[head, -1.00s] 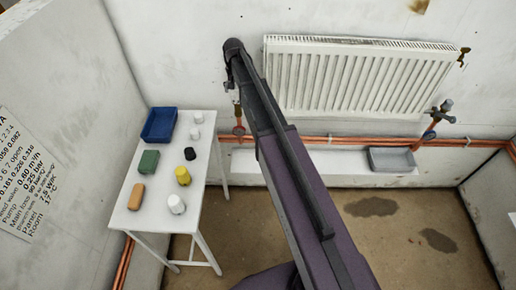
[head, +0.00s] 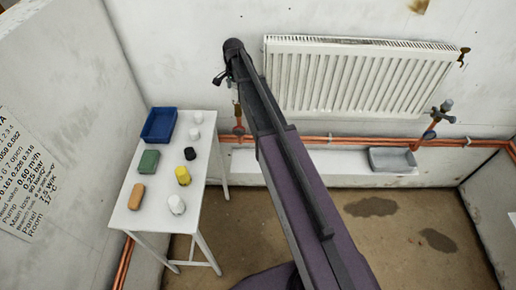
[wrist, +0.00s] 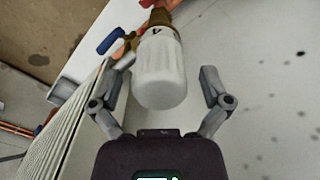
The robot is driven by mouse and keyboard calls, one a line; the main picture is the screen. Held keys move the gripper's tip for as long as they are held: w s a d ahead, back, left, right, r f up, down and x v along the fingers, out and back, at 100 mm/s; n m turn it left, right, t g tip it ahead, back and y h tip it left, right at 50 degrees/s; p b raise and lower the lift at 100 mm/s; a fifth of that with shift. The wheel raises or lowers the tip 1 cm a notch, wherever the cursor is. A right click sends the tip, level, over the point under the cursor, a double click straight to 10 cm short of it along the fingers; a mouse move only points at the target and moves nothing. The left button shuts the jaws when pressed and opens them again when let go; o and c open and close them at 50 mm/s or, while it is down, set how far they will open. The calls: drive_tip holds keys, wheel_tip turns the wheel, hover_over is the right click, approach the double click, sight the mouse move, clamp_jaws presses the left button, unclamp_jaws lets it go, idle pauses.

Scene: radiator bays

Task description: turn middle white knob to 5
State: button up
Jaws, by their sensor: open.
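A white ribbed knob (wrist: 161,72) fills the middle of the wrist view, on a brass valve body (wrist: 160,17). A black mark that looks like a 4 shows near its valve end. My gripper (wrist: 164,78) is open, with one finger on each side of the knob and a visible gap at both sides. In the head view my gripper (head: 219,79) is small and dark, by the wall left of the radiator (head: 360,85). The knob is hidden or too small to tell there. Whether it is the middle one cannot be told.
A white table (head: 150,218) at left holds a blue tray (head: 159,125), a green block (head: 149,161), an orange block (head: 137,196) and several loose white, yellow and black caps. Copper pipes (head: 320,139) run low along the wall. A grey tray (head: 392,161) lies below the radiator.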

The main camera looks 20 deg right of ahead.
drive_tip(key=shift+r+m, duration=0.1)
drive_tip(key=shift+m, duration=0.6)
wheel_tip(320, 180, up, 14)
drive_tip(key=p, duration=1.4)
drive_tip(key=s+f+n+b, duration=0.4)
drive_tip(key=s+f+b, duration=0.1)
drive_tip(key=s, duration=0.5)
drive_tip(key=s+f+n+b, duration=0.4)
drive_tip(key=s+f+b, duration=0.1)
drive_tip(key=s, duration=0.5)
drive_tip(key=s+f+n+b, duration=0.4)
drive_tip(key=s+f+b, duration=0.1)
drive_tip(key=s, duration=0.5)
drive_tip(key=shift+f+n, duration=0.15)
drive_tip(key=shift+n, duration=0.25)
drive_tip(key=shift+s, duration=0.15)
drive_tip(key=w+r+m+p, duration=0.2)
drive_tip(key=w+r+p, duration=0.2)
drive_tip(key=w, duration=0.6)
drive_tip(key=w+r+m+p, duration=0.3)
drive_tip(key=w+r+p, duration=0.2)
drive_tip(key=w, duration=0.5)
drive_tip(key=w+r+m+p, duration=0.2)
drive_tip(key=w+r+p, duration=0.3)
drive_tip(key=w, duration=0.5)
drive_tip(key=shift+w+m, duration=0.15)
drive_tip(key=shift+m, duration=0.15)
